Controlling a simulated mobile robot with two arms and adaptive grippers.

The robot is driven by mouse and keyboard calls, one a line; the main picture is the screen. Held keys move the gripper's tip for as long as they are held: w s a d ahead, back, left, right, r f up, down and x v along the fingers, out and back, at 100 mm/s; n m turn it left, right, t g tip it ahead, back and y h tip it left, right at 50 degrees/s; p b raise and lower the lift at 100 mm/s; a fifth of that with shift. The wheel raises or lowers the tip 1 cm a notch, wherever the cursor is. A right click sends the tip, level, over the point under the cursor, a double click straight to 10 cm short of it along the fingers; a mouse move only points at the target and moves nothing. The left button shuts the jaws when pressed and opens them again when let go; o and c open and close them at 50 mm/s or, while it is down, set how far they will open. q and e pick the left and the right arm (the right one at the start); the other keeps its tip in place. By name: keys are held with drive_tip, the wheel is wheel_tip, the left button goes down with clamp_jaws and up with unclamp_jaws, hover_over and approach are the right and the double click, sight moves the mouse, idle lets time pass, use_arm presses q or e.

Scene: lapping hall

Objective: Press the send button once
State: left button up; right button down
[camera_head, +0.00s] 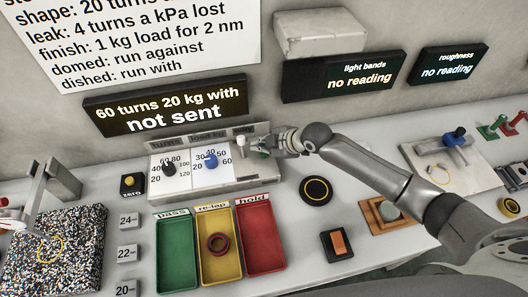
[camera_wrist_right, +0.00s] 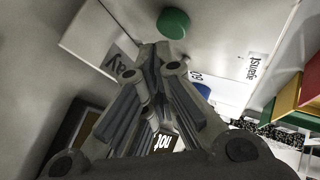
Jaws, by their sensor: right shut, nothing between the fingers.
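The control console (camera_head: 225,182) stands at the back of the bench with a black dial (camera_head: 169,168), a blue dial (camera_head: 211,159) and a small pale lever (camera_head: 243,143). A round green button, which I take to be the send button, shows in the right wrist view (camera_wrist_right: 173,22) just beyond the fingertips; in the head view I cannot make it out behind the gripper. My right gripper (camera_head: 272,143) is shut and empty at the console's right end; its fingers also show in the wrist view (camera_wrist_right: 150,55). Contact with the button cannot be told. My left gripper is not in view.
The display (camera_head: 165,106) reads "60 turns 20 kg with not sent". Green (camera_head: 177,262), yellow (camera_head: 229,270) and red (camera_head: 262,255) trays lie in front of the console. A yellow zero button (camera_head: 128,181) stands left. My right forearm crosses above the bench's right side.

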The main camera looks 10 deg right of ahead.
sight(262, 155)
drive_tip(key=shift+f, duration=0.35)
drive_tip(key=shift+f+b, duration=0.45)
drive_tip(key=shift+f, duration=0.1)
idle(0.8)
drive_tip(key=shift+r, duration=0.15)
drive_tip(key=shift+r+p, duration=0.85)
wheel_tip(262, 155, up, 5)
drive_tip(key=p, duration=0.4)
idle(0.6)
